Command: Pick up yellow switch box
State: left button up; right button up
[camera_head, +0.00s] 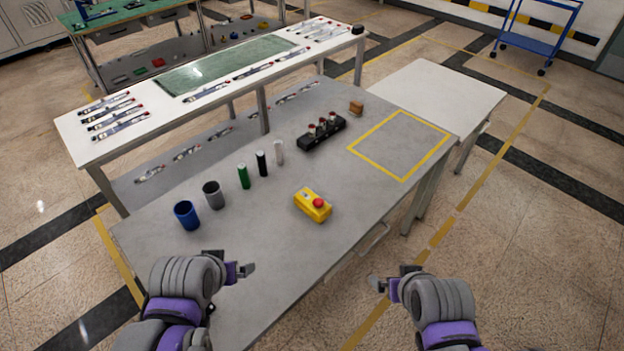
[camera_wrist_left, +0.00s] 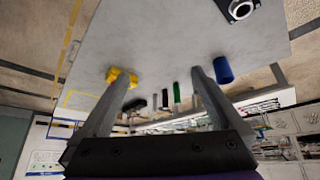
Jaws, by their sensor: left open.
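The yellow switch box (camera_head: 308,205) with a red button on top sits on the grey table (camera_head: 240,235), near its front edge. My left gripper (camera_head: 246,270) is above the table's near left part, apart from the box and to its lower left. In the left wrist view the two fingers (camera_wrist_left: 163,80) are spread with nothing between them, and the yellow box (camera_wrist_left: 114,74) shows beyond the left finger, partly covered by it. My right gripper (camera_head: 377,284) is in front of the table, right of and below the box; its finger gap is too small to judge.
A blue cup (camera_head: 186,215), a grey cup (camera_head: 212,194), and green (camera_head: 244,176), black (camera_head: 262,163) and white (camera_head: 279,152) cylinders stand behind the box. A black block (camera_head: 321,133) and a brown block (camera_head: 356,107) lie farther back. The table around the box is clear.

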pick_arm(q)
jog(key=w+d+r+n+g+b, duration=0.1)
jog(key=w+d+r, duration=0.15)
jog(key=w, duration=0.35)
jog(key=w+d+r+n+g, duration=0.1)
jog(key=w+r, duration=0.2)
jog(key=w, duration=0.3)
jog(key=n+g+b, duration=0.2)
jog(key=n+g, duration=0.2)
jog(key=n, duration=0.3)
send_over(309, 199)
jog(key=f, duration=1.5)
jog(key=shift+w+a+f, duration=0.1)
jog(key=shift+w+f, duration=0.1)
jog(key=shift+f, duration=0.05)
notch_tip(309, 199, down, 5)
jog(key=shift+f+b, duration=0.2)
jog(key=shift+b, duration=0.25)
jog(key=shift+s+d+f, duration=0.1)
jog(key=shift+f, duration=1.3)
jog(key=shift+d+f, duration=0.1)
jog(key=shift+f, duration=1.25)
pick_arm(e)
jog(key=s+f, duration=0.3)
jog(key=f, duration=0.3)
jog(key=shift+s+g, duration=0.2)
jog(key=shift+g, duration=0.2)
